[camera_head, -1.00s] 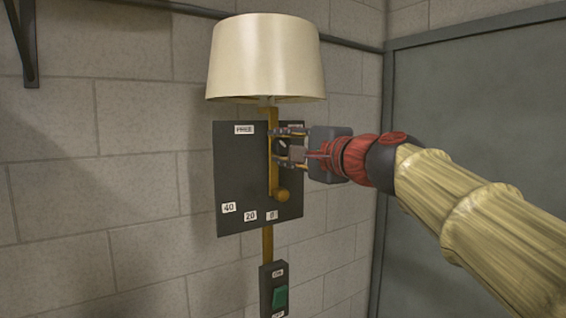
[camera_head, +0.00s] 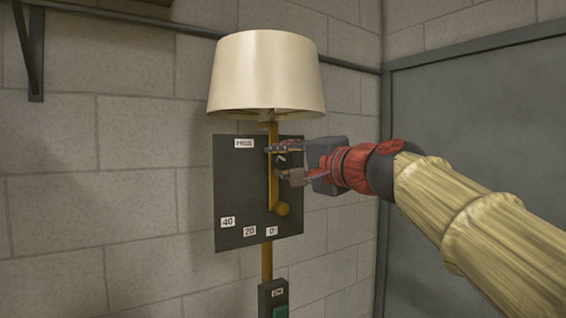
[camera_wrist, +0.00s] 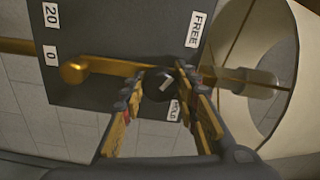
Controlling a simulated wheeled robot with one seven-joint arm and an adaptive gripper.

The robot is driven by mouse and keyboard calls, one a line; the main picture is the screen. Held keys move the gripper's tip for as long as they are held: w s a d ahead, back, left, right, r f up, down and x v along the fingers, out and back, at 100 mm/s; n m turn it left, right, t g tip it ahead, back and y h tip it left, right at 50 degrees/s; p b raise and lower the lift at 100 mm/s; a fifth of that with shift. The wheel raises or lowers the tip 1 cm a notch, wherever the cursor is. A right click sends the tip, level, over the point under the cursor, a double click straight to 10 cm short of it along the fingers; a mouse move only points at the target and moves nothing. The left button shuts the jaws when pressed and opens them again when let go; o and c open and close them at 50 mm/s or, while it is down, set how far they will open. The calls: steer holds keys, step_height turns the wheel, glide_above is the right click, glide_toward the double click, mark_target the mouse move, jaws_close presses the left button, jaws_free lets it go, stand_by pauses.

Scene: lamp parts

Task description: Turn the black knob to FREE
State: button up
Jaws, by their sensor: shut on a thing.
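The black knob (camera_wrist: 158,86), round with a white pointer line, sits on the dark panel (camera_head: 238,190) beside the brass rod. My gripper (camera_head: 280,163) reaches in from the right and is shut on the knob, one finger on each side; the wrist view shows this grip (camera_wrist: 160,80). The pointer line slants toward upper right in the wrist view. The FREE label (camera_wrist: 196,29) is at the panel's upper edge, upper left in the head view. Another label (camera_wrist: 174,110), partly hidden by a finger, looks like HOLD. In the head view my fingers largely cover the knob.
A brass rod with a round-ended arm (camera_head: 282,209) runs down the panel, close to my fingers. A cream lampshade (camera_head: 267,75) hangs just above. Labels 40, 20 and 0 line the panel's lower edge. A switch box (camera_head: 272,293) is below. Free space lies left of the panel.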

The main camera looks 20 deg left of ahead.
steer(key=o, duration=1.2)
steer(key=shift+c, duration=0.2)
steer(key=v, duration=1.1)
steer(key=shift+s+d, duration=0.3)
steer(key=shift+f, duration=0.1)
